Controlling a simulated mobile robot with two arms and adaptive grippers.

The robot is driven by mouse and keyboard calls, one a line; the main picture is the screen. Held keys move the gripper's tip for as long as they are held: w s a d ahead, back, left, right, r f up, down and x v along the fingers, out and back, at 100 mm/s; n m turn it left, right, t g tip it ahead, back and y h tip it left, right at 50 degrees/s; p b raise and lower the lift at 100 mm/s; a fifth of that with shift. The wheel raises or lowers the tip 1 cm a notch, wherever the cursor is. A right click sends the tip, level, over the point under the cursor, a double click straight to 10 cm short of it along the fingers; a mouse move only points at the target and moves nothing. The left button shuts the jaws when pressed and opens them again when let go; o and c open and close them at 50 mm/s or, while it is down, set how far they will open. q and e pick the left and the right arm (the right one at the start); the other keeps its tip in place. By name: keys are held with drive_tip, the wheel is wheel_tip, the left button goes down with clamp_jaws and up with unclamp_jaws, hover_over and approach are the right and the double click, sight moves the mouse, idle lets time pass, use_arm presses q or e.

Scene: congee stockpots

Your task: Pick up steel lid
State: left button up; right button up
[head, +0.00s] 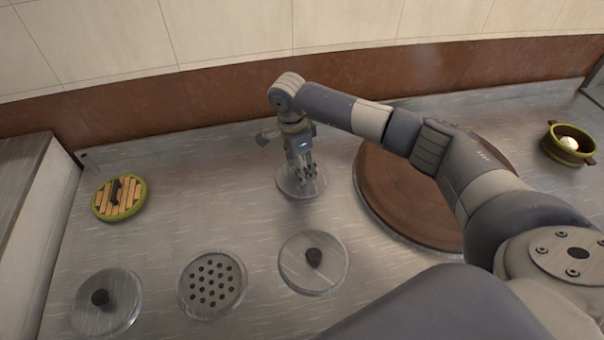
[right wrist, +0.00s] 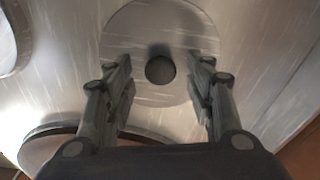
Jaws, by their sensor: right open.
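A round steel lid lies on the steel counter below my right gripper (head: 306,172); its rim (head: 287,187) shows around the fingers in the head view. In the right wrist view the lid (right wrist: 135,35) has a dark round knob (right wrist: 160,70) at its middle. My right gripper (right wrist: 160,88) is open, with one finger on each side of the knob. I cannot tell how far the fingertips are above the lid. Two more steel lids with dark knobs lie at the front, one in the middle (head: 292,272) and one at the left (head: 122,306). My left gripper is not in view.
A perforated steel disc (head: 211,262) lies between the front lids. A slatted wooden lid with a green rim (head: 118,198) is at the left. A big brown round cover (head: 385,195) lies partly under my right arm. A green-rimmed bowl (head: 557,150) is at far right. A wall closes the back.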

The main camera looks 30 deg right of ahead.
drive_tip(key=shift+d+f, duration=0.1)
drive_tip(key=shift+f, duration=0.5)
drive_tip(key=c, duration=1.2)
drive_tip(key=shift+o, duration=0.2)
